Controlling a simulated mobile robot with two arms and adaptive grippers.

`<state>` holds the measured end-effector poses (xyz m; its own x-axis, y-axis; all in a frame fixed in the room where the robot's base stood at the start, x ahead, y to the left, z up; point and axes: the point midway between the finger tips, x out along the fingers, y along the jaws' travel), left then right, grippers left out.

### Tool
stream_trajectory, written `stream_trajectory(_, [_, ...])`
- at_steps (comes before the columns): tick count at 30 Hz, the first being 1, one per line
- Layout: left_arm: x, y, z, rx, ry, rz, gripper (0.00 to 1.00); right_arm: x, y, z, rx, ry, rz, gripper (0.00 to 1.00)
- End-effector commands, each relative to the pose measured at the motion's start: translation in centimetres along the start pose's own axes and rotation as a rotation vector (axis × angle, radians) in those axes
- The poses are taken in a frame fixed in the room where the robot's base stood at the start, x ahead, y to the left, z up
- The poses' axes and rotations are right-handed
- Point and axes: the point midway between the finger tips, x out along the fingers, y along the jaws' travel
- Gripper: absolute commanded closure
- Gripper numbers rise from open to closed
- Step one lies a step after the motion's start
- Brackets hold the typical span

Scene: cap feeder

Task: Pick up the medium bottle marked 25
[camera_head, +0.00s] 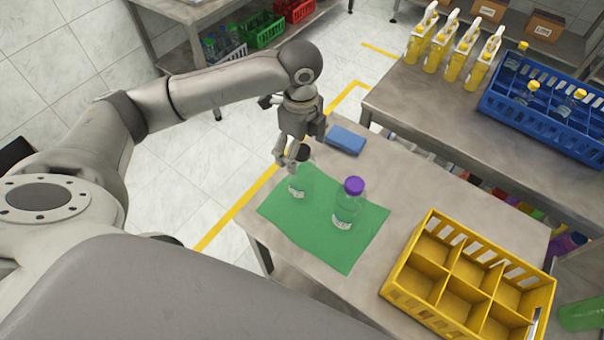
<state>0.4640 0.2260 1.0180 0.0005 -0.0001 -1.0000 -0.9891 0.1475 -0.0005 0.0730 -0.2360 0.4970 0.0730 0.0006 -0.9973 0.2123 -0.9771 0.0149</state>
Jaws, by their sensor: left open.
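A clear bottle with a dark cap (298,186) stands on the green mat (329,246), towards its upper left. A second clear bottle, with a purple cap (347,209), stands upright on the mat to its right. Both have white labels, but the numbers are too small to read. My left gripper (291,162) is open and points down at the top of the dark-capped bottle. Its fingers partly cover that cap, and I cannot tell whether they touch it. My right gripper is not in view.
A yellow divided crate (424,279) stands on the table right of the mat, its visible compartments empty. A blue object (345,140) lies behind the mat.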

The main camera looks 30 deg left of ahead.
Motion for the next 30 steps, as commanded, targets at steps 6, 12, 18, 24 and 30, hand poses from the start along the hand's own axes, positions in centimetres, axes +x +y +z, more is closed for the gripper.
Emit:
stream_trajectory(6, [1.7, 0.1, 0.1, -0.001, -0.001, 0.004, 0.15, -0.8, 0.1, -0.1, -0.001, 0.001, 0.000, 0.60])
stream_trajectory(12, [4.7, 0.2, 0.2, -0.001, 0.000, 0.002, 0.15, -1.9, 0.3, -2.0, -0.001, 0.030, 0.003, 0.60])
stream_trajectory(18, [5.9, 0.1, 0.2, 0.001, -0.001, -0.001, 0.15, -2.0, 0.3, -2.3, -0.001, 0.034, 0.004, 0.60])
stream_trajectory(24, [5.9, 0.1, 0.2, 0.001, -0.001, -0.002, 0.20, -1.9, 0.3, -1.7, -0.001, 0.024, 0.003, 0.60])
stream_trajectory(30, [5.9, 0.1, 0.2, 0.001, -0.001, -0.002, 0.46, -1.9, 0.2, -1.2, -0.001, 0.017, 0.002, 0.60])
